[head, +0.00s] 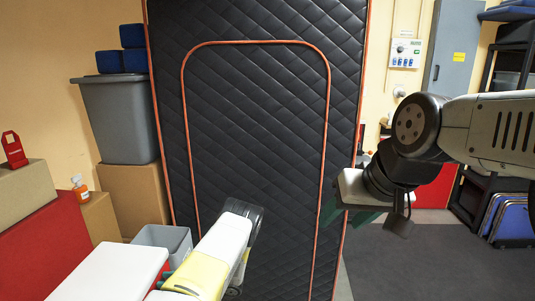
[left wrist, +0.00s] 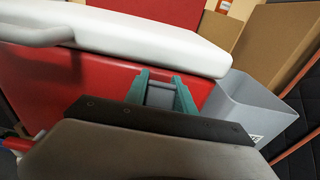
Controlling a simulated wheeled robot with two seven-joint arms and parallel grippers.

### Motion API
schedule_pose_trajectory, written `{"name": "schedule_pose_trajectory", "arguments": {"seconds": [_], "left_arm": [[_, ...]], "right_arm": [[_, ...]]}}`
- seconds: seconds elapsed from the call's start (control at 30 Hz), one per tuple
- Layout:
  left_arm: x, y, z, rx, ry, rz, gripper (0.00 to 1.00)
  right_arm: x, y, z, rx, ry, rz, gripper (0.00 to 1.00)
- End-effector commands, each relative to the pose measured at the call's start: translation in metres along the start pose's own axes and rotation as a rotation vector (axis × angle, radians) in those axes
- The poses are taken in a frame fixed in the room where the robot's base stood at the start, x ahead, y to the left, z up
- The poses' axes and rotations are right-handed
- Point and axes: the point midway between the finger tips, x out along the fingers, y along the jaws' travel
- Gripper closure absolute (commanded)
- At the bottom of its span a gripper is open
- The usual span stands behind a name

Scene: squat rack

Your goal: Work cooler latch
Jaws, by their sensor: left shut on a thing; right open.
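The cooler shows as a white lid (head: 112,272) at the bottom left of the head view. In the left wrist view its red body (left wrist: 60,85) sits under the white lid (left wrist: 150,38). My left gripper (left wrist: 162,82) is at the red front just below the lid edge, its green fingers on either side of a small grey piece that looks like the latch (left wrist: 160,97). It is shut on that piece, which is mostly hidden. In the head view my left gripper (head: 166,276) is mostly hidden by its own arm. My right gripper (head: 350,216) is open and empty, away from the cooler.
A grey bin (head: 165,238) stands right behind the cooler and also shows in the left wrist view (left wrist: 250,105). A tall black quilted panel (head: 257,130) fills the middle. Cardboard boxes (head: 135,195) and a large grey tub (head: 118,120) are at left. Dark floor at right is clear.

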Motion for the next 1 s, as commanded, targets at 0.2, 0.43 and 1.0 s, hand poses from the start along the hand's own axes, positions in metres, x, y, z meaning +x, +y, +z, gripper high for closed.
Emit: {"name": "schedule_pose_trajectory", "arguments": {"seconds": [0.2,0.43,1.0], "left_arm": [[0.001,0.000,0.002,0.000,0.059,0.000,0.52],[0.001,0.000,0.002,0.000,0.058,0.000,0.47],[-0.034,-0.001,0.004,0.000,0.058,-0.002,0.47]], "right_arm": [[0.000,0.000,0.000,0.000,0.000,0.000,0.47],[0.000,0.000,0.000,0.000,0.000,0.000,0.47],[0.000,0.000,0.000,0.000,0.000,0.000,0.47]]}}
